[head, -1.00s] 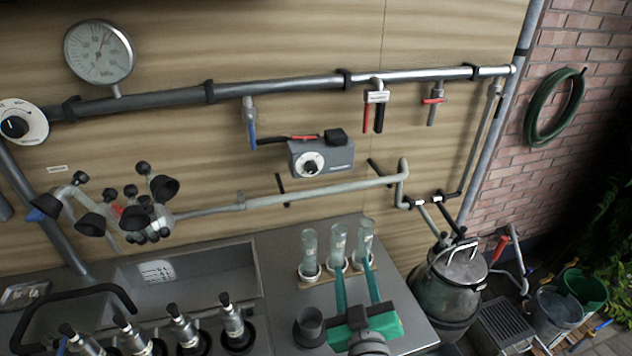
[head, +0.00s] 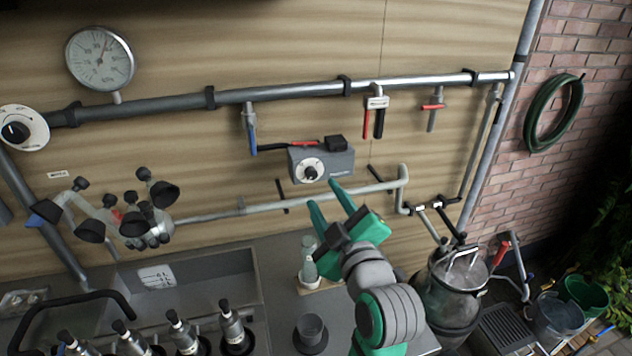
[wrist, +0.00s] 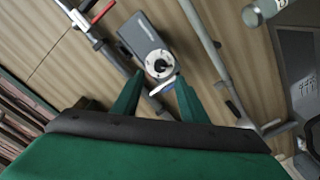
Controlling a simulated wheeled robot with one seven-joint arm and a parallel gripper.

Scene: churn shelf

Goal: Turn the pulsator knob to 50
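The pulsator is a grey box (head: 335,163) on the wall below the long pipe, with a black knob (head: 310,172) on a white round dial at its left front. In the wrist view the knob (wrist: 160,66) and dial lie just beyond my fingertips, with the box (wrist: 141,36) behind. My gripper (head: 322,194) is open, its two green fingers pointing up at the dial from below. It also shows in the wrist view (wrist: 155,83), a finger on each side below the dial, with nothing between them. The dial's numbers are too small to read.
A lower horizontal pipe (head: 275,202) runs just beneath the pulsator, close to my fingers. A pressure gauge (head: 100,57) and another dial (head: 22,128) are on the left. A glass bottle (head: 308,262) stands on the counter, partly hidden by my arm.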

